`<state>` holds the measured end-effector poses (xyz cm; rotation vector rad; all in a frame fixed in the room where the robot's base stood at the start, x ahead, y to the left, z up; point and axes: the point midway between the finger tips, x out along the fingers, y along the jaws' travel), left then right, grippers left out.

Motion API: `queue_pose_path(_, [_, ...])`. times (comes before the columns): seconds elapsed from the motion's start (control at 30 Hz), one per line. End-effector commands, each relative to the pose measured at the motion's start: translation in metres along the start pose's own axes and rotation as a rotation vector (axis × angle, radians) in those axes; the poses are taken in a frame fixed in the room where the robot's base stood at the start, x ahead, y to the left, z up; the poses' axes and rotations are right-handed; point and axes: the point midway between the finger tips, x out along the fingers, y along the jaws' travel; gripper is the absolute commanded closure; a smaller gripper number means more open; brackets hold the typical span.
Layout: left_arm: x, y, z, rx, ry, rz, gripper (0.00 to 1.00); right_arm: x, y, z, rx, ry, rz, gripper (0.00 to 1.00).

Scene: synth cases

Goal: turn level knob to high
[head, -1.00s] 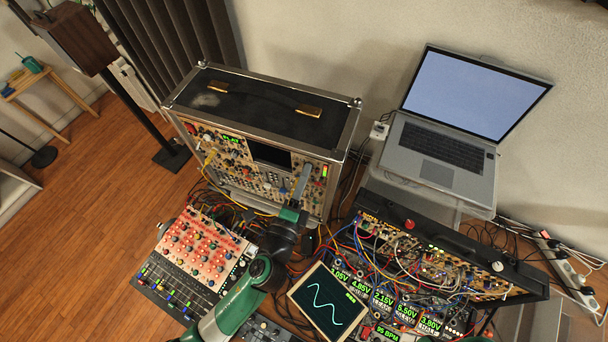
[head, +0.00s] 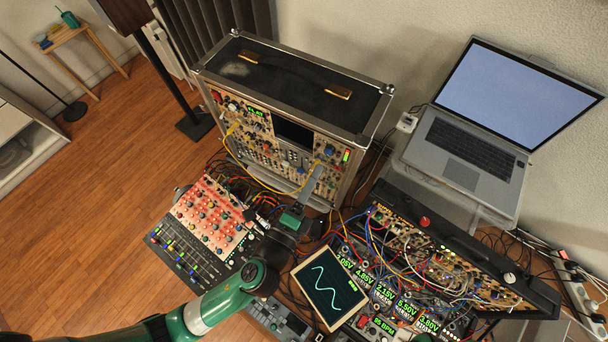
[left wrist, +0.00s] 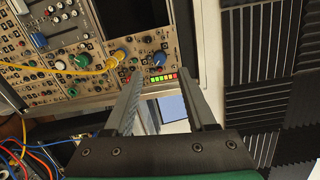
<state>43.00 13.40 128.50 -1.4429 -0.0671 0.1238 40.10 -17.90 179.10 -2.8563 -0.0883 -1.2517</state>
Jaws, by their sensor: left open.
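The blue knob (head: 329,150) on the right part of the synth case's panel (head: 262,150) looks like the level knob. It sits beside a lit green-to-red bar meter (head: 346,157). In the left wrist view the blue knob (left wrist: 159,59) shows above the meter (left wrist: 163,77), its pointer too small to read surely. My left gripper (head: 314,172) is in front of the panel's lower right, just below the knob in the head view. Its two fingers (left wrist: 161,70) are apart and empty, with the knob showing beyond their tips. My right gripper is not seen.
A small scope screen (head: 330,290), a mixer (head: 205,225) and a cabled synth rack (head: 450,262) crowd the table. A laptop (head: 470,150) stands at right.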

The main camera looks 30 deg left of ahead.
Motion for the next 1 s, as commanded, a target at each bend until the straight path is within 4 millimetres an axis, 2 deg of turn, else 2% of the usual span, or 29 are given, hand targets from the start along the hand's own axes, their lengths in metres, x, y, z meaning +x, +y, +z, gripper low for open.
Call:
queue_pose_path(0.1, [-0.028, 0.003, -0.001, 0.0, 0.005, 0.0, 0.44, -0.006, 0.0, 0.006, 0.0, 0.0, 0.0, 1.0])
queue_pose_path(0.3, [-0.053, 0.001, -0.001, 0.0, 0.003, 0.0, 0.44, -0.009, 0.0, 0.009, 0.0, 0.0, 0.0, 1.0])
queue_pose_path(0.9, [-0.054, -0.001, 0.001, -0.001, -0.004, 0.0, 0.44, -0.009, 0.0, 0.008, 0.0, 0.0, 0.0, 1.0])
queue_pose_path(0.97, [-0.051, -0.006, 0.007, -0.006, -0.023, -0.004, 0.44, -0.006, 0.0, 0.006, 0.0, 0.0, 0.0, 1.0])
queue_pose_path(1.0, [-0.045, -0.015, 0.012, -0.02, -0.043, -0.017, 0.44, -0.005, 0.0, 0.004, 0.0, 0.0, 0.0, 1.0])
